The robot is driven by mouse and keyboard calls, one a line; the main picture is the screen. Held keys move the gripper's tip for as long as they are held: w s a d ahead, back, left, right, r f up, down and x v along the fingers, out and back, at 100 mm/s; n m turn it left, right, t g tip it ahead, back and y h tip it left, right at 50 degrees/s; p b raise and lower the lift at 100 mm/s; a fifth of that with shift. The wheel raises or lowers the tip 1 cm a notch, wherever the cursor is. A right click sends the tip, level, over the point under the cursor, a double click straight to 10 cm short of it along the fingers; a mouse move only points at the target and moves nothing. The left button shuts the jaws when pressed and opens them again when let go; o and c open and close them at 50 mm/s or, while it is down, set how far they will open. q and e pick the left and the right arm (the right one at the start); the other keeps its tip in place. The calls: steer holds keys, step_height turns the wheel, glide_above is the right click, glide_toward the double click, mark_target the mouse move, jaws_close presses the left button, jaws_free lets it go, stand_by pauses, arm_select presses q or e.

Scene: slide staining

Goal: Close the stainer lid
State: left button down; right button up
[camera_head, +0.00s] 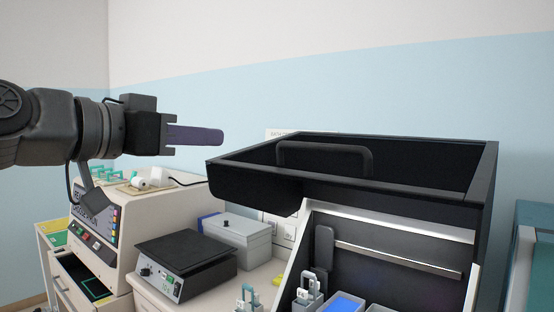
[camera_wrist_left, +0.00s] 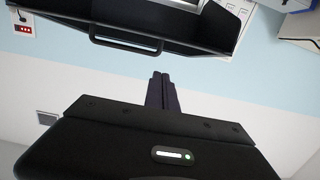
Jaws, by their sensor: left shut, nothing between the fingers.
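The stainer lid (camera_head: 480,192) is a large black frame with a raised handle bar (camera_head: 325,149), standing open above the stainer (camera_head: 390,255) in the head view. In the left wrist view the lid (camera_wrist_left: 200,30) and its handle (camera_wrist_left: 125,43) show at the top. My left gripper (camera_head: 222,136) has its purple-grey fingers pressed together with nothing between them. It is to the left of the lid, at about the height of its upper edge and apart from it. The shut fingers also show in the left wrist view (camera_wrist_left: 161,78). My right gripper is not in view.
A black-topped hotplate device (camera_head: 185,255) and a grey box (camera_head: 238,235) stand on the bench left of the stainer. A beige machine (camera_head: 105,225) stands further left, below my left arm. Racks and a blue-filled tray (camera_head: 345,303) sit inside the stainer.

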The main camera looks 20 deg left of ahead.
mark_target(254, 163)
arm_select(q)
steer(key=w+d+f+p, duration=0.1)
steer(key=w, duration=0.2)
steer(key=w+d+f+p, duration=0.1)
steer(key=w+f, duration=0.1)
steer(key=w, duration=0.1)
steer(key=w+d+f, duration=0.1)
steer(key=w+f, duration=0.1)
steer(key=w, duration=0.1)
steer(key=shift+w+d+p, duration=0.3)
steer(key=shift+d+p, duration=0.1)
stand_by(0.4)
